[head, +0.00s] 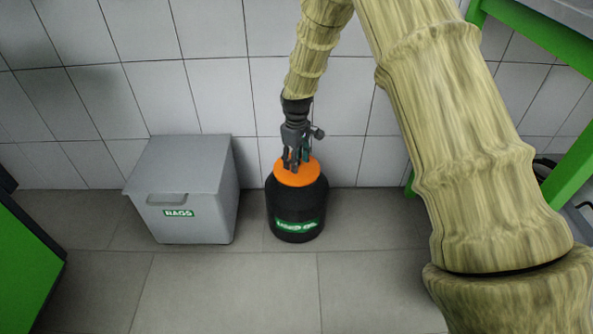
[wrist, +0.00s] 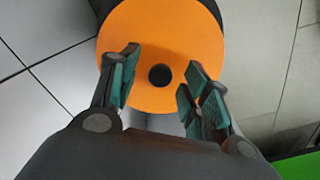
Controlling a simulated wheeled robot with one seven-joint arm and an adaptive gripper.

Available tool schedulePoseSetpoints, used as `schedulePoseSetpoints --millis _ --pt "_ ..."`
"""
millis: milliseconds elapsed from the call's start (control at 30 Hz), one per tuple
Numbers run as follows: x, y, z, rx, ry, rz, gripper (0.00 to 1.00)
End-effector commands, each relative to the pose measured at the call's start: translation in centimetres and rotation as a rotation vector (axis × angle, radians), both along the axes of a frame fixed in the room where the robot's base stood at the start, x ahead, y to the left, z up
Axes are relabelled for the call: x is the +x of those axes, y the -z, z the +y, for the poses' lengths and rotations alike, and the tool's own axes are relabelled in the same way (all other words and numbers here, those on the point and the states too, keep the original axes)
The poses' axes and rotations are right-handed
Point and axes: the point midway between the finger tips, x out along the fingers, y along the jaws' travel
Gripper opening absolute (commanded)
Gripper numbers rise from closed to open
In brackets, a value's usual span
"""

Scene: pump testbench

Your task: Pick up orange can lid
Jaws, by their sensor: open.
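The orange can lid (head: 298,177) sits on top of a black can (head: 297,210) labelled as used oil, which stands on the floor by the wall. In the wrist view the lid (wrist: 180,37) is a flat orange disc with a small dark knob (wrist: 159,75) at its middle. My gripper (head: 294,162) points down at the lid from above. In the wrist view the fingers of my gripper (wrist: 157,85) are open, with one on each side of the knob and nothing between them but the knob's area. I cannot tell whether the fingertips touch the lid.
A grey bin (head: 186,190) labelled rags stands left of the can with a small gap. A green-framed table (head: 570,165) is at the right, and a green object (head: 30,265) is at the lower left. The tiled floor (head: 235,290) in front is clear.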

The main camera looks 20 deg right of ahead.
Motion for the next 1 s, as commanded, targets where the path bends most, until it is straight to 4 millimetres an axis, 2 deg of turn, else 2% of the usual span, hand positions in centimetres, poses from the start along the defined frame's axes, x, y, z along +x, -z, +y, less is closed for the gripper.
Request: schedulePoseSetpoints --millis 133,300,400,767,1000 --pt "0.0 -0.1 0.0 0.000 0.000 0.000 0.45" --pt "0.0 -0.1 0.0 0.000 0.000 0.000 0.14" --pt "0.0 -0.1 0.0 0.000 0.000 0.000 0.00" --pt "0.0 -0.4 0.0 0.000 0.000 0.000 0.00" --pt "0.0 -2.4 0.0 0.001 0.000 -0.001 0.00"
